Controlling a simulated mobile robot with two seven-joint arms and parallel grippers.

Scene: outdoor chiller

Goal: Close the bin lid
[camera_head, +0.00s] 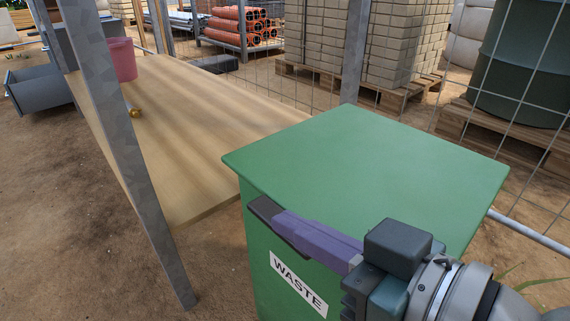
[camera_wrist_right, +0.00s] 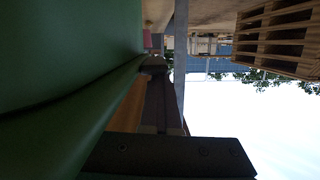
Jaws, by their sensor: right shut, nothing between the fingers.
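The green waste bin (camera_head: 262,265) stands at the centre right in the head view, with a white "WASTE" label on its front. Its flat green lid (camera_head: 370,170) lies over the top and looks down on the body; whether a thin gap is left I cannot tell. My right gripper (camera_head: 264,208) is shut and empty, its purple-grey fingers lying across the bin's front just below the lid's front edge. In the right wrist view the gripper (camera_wrist_right: 155,68) is close along the green bin surface (camera_wrist_right: 70,50); contact is unclear. My left gripper is not in view.
A wooden table (camera_head: 185,110) with a pink bucket (camera_head: 121,59) stands left of the bin, beside a grey metal post (camera_head: 125,135). A wire fence (camera_head: 300,90) runs behind, with pallets of bricks (camera_head: 390,45) and a dark green barrel (camera_head: 525,55) beyond. Bare ground is open at front left.

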